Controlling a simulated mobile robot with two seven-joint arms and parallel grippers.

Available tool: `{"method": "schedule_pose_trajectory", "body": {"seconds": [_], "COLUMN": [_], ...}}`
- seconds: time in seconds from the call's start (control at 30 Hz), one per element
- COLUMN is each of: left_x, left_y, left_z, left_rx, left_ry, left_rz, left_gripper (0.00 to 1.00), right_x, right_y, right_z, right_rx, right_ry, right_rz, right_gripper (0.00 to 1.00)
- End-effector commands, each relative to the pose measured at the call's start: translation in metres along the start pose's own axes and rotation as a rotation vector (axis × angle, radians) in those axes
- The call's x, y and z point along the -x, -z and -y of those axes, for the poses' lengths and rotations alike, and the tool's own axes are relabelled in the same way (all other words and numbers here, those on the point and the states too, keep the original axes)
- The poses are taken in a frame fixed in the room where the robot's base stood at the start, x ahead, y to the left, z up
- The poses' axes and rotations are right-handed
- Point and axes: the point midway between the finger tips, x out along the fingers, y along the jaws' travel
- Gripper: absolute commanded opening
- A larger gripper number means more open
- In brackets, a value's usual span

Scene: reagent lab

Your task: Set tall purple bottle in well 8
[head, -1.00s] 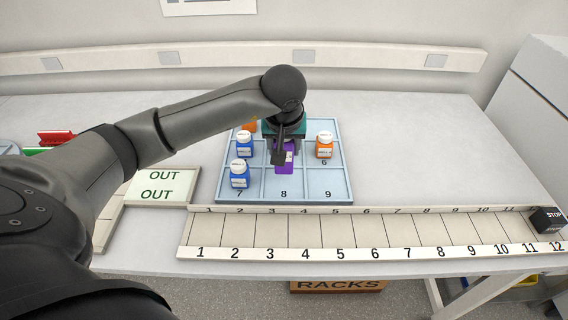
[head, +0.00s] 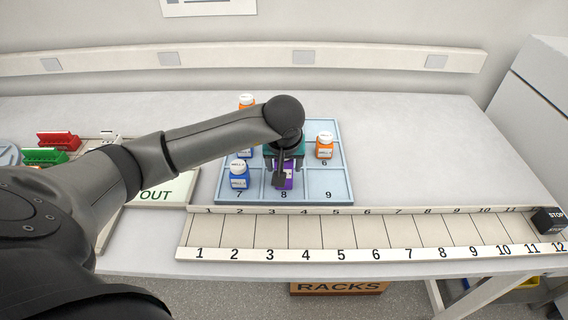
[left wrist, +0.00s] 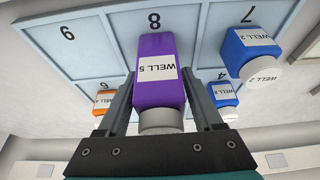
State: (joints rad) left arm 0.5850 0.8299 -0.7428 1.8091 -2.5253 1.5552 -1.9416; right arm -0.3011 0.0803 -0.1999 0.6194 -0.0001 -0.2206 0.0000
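The tall purple bottle (head: 285,177) is in my left gripper (head: 281,172), over well 8 of the pale blue tray (head: 325,188). In the left wrist view the purple bottle (left wrist: 160,75), labelled WELL 5, sits between the two fingers (left wrist: 160,100), its grey cap towards the palm. The number 8 shows just beyond its base. I cannot tell whether its base touches the well floor. The arm and gripper hide the middle of the tray. My right gripper is not in view.
A blue bottle (head: 240,174) stands in well 7, left of the purple one. Another blue bottle (head: 247,151) is behind it, partly hidden. Orange bottles stand in well 6 (head: 325,147) and at the back left (head: 247,102). Well 9 is empty. A numbered rack (head: 355,232) lies in front.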

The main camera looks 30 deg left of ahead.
Motion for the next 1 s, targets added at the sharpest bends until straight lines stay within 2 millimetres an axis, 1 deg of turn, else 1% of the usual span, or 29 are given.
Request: {"method": "schedule_pose_trajectory", "body": {"seconds": [0.03,0.1,0.37,0.47,0.57,0.67,0.8,0.9,1.0], "left_x": [0.0,0.0,0.001,0.005,0.018,0.038,0.071,0.091,0.107], "left_y": [0.0,0.0,0.0,0.002,0.003,0.003,0.003,0.003,0.003], "left_z": [0.0,0.0,0.0,0.0,-0.001,0.0,0.0,-0.001,-0.001], "left_rx": [0.0,0.0,0.0,0.0,-0.001,-0.002,-0.002,-0.001,0.0], "left_ry": [0.0,0.0,0.0,0.0,-0.002,-0.002,-0.003,-0.003,-0.003], "left_rz": [0.0,0.0,0.0,0.0,-0.004,-0.005,-0.006,-0.005,-0.004], "left_gripper": [0.74,0.82,0.82,0.82,0.82,0.82,0.82,0.82,0.82], "right_x": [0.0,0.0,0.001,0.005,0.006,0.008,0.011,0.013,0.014], "right_y": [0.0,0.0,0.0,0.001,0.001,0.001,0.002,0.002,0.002], "right_z": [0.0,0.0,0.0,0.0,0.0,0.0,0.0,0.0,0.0], "right_rx": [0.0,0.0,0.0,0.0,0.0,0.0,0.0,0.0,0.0], "right_ry": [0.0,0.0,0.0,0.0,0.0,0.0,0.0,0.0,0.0], "right_rz": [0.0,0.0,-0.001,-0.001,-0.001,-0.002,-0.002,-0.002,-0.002], "right_gripper": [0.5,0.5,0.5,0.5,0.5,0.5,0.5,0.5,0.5]}}
